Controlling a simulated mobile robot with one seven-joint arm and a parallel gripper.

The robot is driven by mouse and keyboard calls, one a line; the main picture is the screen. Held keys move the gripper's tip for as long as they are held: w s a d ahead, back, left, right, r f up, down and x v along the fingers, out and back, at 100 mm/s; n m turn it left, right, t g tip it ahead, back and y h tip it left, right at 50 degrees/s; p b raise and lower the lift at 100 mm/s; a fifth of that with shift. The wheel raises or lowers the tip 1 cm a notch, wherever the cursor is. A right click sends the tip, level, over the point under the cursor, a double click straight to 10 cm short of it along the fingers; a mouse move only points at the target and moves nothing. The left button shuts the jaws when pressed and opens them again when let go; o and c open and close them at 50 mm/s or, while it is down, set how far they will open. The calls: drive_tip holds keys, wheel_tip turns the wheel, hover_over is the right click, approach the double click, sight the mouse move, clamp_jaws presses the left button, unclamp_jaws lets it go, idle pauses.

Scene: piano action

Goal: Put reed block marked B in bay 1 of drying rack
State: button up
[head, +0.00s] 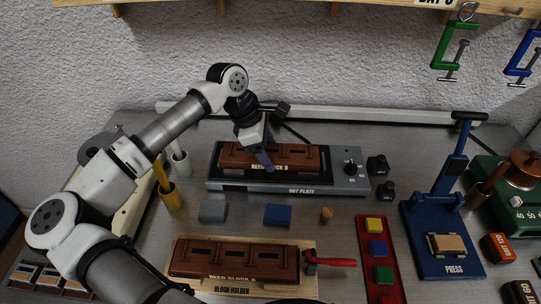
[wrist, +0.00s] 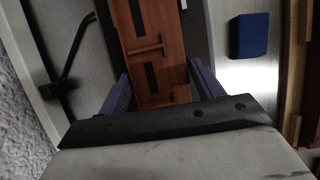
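Reed block B (head: 285,158) is a long reddish-brown block with dark slots, lying along the hot plate (head: 225,185). It also shows in the wrist view (wrist: 155,65). My gripper (head: 265,163) is down at the block's left half; one purple finger shows in front of the block's near side. In the wrist view, my gripper's two fingers (wrist: 160,75) stand on either side of the block. Whether they press on it is unclear. A wooden rail (head: 180,2) with a partly cut-off bay label runs along the top edge; bay 1 is not seen.
A second reed block (head: 235,260) sits in the block holder (head: 300,293) in front. A grey block (head: 212,211), blue block (head: 278,215), red tray (head: 365,232), blue press (head: 435,265) and brush cups (head: 171,196) crowd the bench. Green and blue clamps (head: 447,45) hang at upper right.

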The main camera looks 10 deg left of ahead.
drive_tip(key=c, duration=0.8)
drive_tip(key=shift+s+r+b, duration=0.1)
drive_tip(key=shift+b, duration=0.2)
